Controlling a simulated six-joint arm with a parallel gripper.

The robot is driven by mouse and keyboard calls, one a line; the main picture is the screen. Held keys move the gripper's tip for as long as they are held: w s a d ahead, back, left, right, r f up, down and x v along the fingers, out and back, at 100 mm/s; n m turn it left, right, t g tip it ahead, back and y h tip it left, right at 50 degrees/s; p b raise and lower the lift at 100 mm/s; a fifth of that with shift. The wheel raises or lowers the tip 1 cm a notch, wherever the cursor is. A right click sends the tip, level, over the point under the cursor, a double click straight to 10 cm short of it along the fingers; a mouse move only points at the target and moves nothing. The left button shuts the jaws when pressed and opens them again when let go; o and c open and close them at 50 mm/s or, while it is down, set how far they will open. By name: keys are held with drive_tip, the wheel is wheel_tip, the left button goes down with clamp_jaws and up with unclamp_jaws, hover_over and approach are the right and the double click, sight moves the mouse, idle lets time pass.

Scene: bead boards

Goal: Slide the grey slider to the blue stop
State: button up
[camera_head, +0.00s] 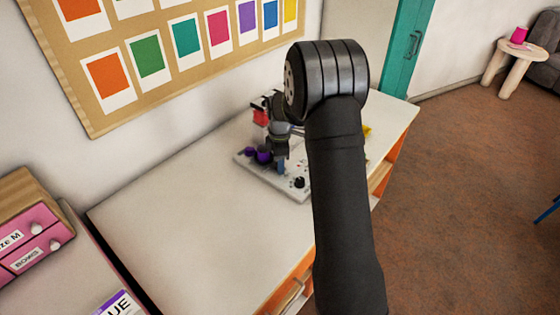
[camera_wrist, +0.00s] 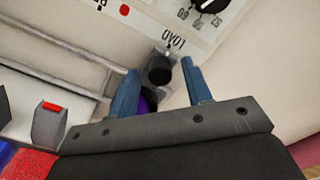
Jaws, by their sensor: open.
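My gripper (camera_wrist: 160,66) is open, its two blue fingers apart over the board (camera_head: 245,160). In the wrist view a dark round knob (camera_wrist: 160,72) on a small grey block shows between the fingertips, at the end of pale rails; I cannot tell whether this is the grey slider or whether a finger touches it. A purple part (camera_wrist: 148,100) shows behind the left finger. A blue patch (camera_wrist: 5,152) is at the lower left edge; I cannot tell whether it is the blue stop. In the head view my gripper (camera_head: 281,165) is low over the board, whose right part my arm hides.
Purple knobs (camera_head: 262,155) and a black knob (camera_head: 299,182) stand on the board. A grey block with a red mark (camera_wrist: 48,123) and a red surface (camera_wrist: 35,165) lie at the wrist view's lower left. The white tabletop (camera_head: 180,220) is clear left of the board.

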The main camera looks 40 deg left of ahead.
drive_tip(key=shift+c, duration=0.5)
clamp_jaws()
drive_tip(key=w, duration=1.4)
drive_tip(key=shift+w, duration=0.3)
drive_tip(key=shift+o, duration=0.5)
unclamp_jaws()
wheel_tip(320, 180, up, 17)
drive_tip(key=shift+r, duration=0.2)
drive_tip(key=shift+f, duration=0.15)
